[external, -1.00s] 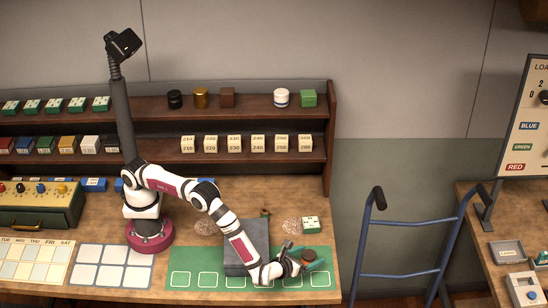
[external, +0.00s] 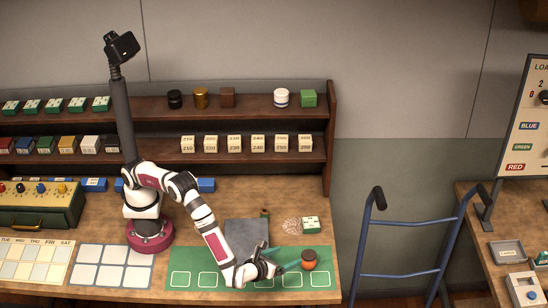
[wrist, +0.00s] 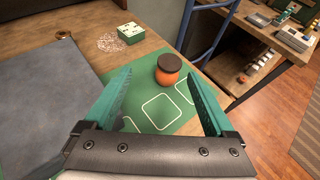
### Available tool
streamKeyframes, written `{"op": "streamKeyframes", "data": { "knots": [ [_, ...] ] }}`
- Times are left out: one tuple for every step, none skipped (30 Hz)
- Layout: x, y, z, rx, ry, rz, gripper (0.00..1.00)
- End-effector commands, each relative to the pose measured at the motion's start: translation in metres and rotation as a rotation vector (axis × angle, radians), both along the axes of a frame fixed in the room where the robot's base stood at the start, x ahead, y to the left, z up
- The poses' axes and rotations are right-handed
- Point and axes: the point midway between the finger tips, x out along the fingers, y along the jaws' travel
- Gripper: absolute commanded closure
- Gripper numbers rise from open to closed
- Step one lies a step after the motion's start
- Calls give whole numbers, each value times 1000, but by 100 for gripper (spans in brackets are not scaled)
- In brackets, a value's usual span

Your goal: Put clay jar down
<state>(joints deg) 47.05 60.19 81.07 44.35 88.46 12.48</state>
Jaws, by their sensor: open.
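The clay jar (external: 308,260) is orange with a dark brown lid and stands upright at the right end of the green mat (external: 190,289). In the wrist view the jar (wrist: 169,70) stands beyond my fingertips, beside the white outlined squares; I cannot tell if its base overlaps one. My gripper (external: 285,264) is open and empty, to the left of the jar in the external view. In the wrist view its two green fingers (wrist: 160,83) are spread wide, with the jar apart from both.
A grey slab (external: 246,233) lies behind the mat. A green-and-white box (external: 310,225) stands behind the jar, beside a pale round marking (external: 291,226). The table's right edge is close to the jar, with a blue hand truck (external: 410,245) beyond it.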

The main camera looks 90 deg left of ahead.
Motion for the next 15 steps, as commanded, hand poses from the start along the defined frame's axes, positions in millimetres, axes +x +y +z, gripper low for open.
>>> {"op": "streamKeyframes", "data": {
  "knots": [
    [-1,24,22,-55,-7,82,10],
    [-6,45,38,-99,-10,153,10],
    [-17,76,60,-169,-14,264,10],
    [-30,102,76,-230,-21,357,10],
    [-46,126,92,-293,-29,451,10],
    [-71,156,110,-378,-46,577,10],
    [-93,177,121,-445,-60,673,10],
    [-118,195,131,-514,-78,769,10],
    [-152,215,141,-607,-106,896,10],
    [-179,226,145,-677,-128,987,10],
    [-204,234,148,-745,-154,1076,10],
    [-236,240,148,-828,-184,1181,10],
    [-256,241,147,-887,-209,1250,10],
    [-274,241,144,-940,-230,1313,10],
    [-293,239,140,-1000,-256,1383,10]
  ]
}}
